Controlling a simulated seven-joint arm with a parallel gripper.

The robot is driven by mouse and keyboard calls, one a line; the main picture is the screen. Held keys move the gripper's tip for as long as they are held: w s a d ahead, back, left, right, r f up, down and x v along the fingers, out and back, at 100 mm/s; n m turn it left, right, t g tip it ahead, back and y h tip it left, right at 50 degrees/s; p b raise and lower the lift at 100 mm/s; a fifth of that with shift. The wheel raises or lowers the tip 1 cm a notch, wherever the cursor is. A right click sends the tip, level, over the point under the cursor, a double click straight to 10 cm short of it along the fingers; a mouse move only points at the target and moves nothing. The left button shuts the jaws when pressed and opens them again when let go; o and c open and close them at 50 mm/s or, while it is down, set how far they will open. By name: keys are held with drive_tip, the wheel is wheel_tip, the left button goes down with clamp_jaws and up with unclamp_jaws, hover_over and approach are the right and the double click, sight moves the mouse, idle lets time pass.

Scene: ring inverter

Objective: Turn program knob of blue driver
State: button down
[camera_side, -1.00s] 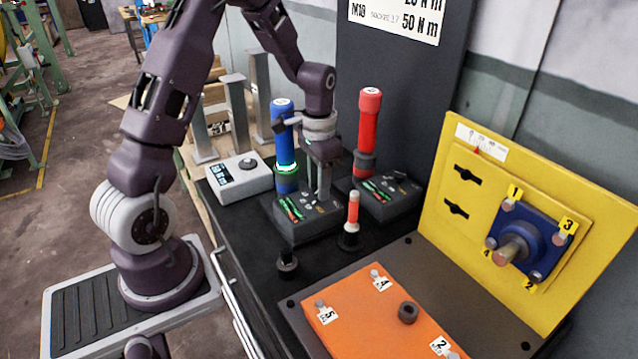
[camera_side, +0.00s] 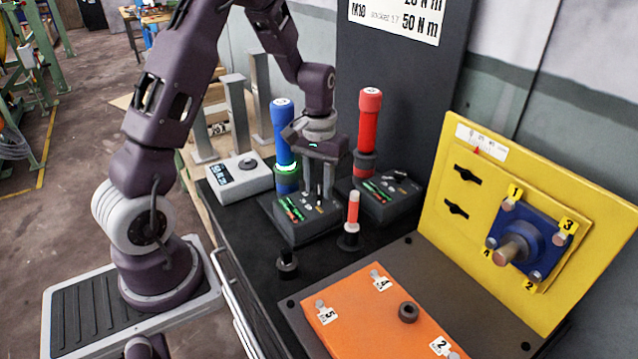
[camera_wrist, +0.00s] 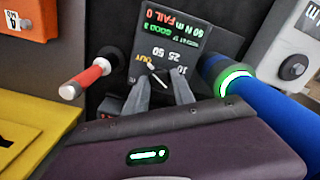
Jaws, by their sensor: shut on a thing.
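The blue driver (camera_side: 281,130) stands upright in a dark holder with a lit green ring around its lower part. It also shows at the right of the wrist view (camera_wrist: 262,100). In front of it is its dark control box (camera_side: 297,227), with a display and a program knob (camera_wrist: 157,76) with a light pointer line, ringed by printed numbers. My gripper (camera_wrist: 165,92) points down over the box, its fingers on either side of the knob and shut on it. The fingers partly hide the knob and its scale. The display (camera_wrist: 170,28) shows green and red text.
A red driver (camera_side: 368,130) with a similar box (camera_side: 386,197) stands just right. A white device (camera_side: 240,178) is at left; an orange plate (camera_side: 365,318) and yellow panel (camera_side: 470,228) lie to the right.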

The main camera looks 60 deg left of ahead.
sight(319, 190)
idle(0.4)
drive_tip(key=c, duration=1.1)
unclamp_jaws()
drive_tip(key=shift+o, duration=0.2)
wheel_tip(319, 190, up, 7)
drive_tip(key=shift+r, duration=0.1)
drive_tip(key=s+d+r+m+t, duration=0.2)
drive_tip(key=s+d+r, duration=0.3)
drive_tip(key=d+r, duration=0.3)
drive_tip(key=s+d+r+m+t, duration=0.1)
drive_tip(key=s+d+r+m, duration=0.1)
drive_tip(key=s, duration=0.5)
drive_tip(key=s+d+r+m+t, duration=0.1)
drive_tip(key=s+d, duration=0.3)
drive_tip(key=s, duration=0.4)
drive_tip(key=shift+s+d+r+m+t, duration=0.2)
drive_tip(key=shift+d+r+m+t, duration=0.2)
drive_tip(key=shift+r+t, duration=0.35)
